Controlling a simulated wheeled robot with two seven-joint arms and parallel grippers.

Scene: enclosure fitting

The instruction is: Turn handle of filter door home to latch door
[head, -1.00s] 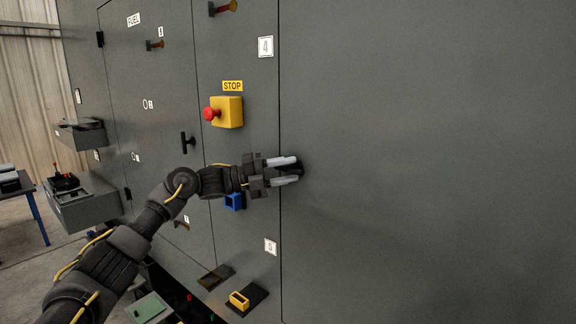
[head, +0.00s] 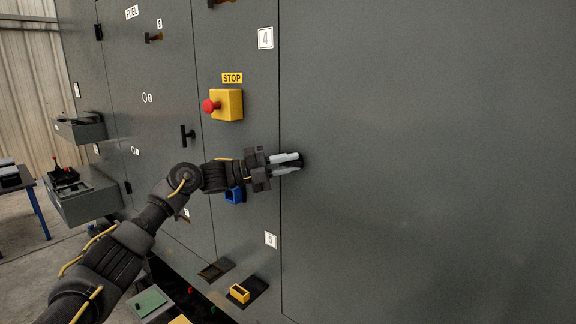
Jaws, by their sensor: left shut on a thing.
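The large plain grey door (head: 430,150) fills the right of the head view and looks flush along its left seam. Its small black handle (head: 300,160) sits just right of that seam, mostly hidden by my fingers, so its exact angle cannot be told. My left gripper (head: 287,164) reaches in from the left, with its two grey fingers shut on the handle, one above and one below. My right gripper is not in view.
A yellow box with a red stop button (head: 226,104) sticks out above my left arm. A blue holder (head: 235,195) is just below the wrist. A yellow holder (head: 240,293) is lower down. Open drawers (head: 85,195) jut out at the left.

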